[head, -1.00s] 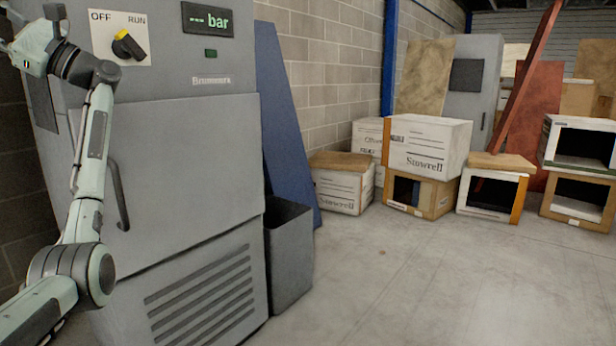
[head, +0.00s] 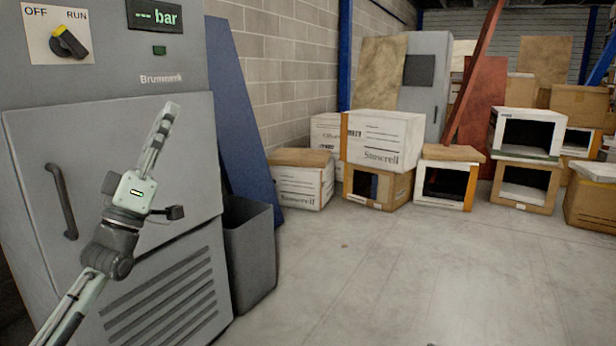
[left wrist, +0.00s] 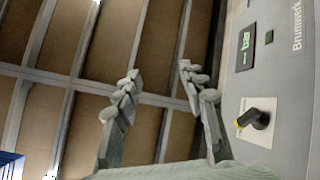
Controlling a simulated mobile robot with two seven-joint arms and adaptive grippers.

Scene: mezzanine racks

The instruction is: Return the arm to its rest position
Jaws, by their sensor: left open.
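My left gripper (head: 168,115) is in front of the grey machine's upper door panel, below and to the right of the rotary switch, and apart from it. In the left wrist view its two fingers (left wrist: 160,74) stand wide apart with nothing between them, pointing up toward the ceiling. The rotary switch (head: 70,43) is black with a yellow tip on a white plate marked OFF and RUN; it also shows in the left wrist view (left wrist: 254,119). The display (head: 155,15) reads dashes and "bar". My right gripper is not in view.
The machine (head: 110,120) has a dark door handle (head: 62,200) left of my arm. A grey bin (head: 250,255) and a leaning blue panel (head: 240,120) stand to its right. Several boxes (head: 385,140) stand farther back. The floor (head: 400,280) in front is clear.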

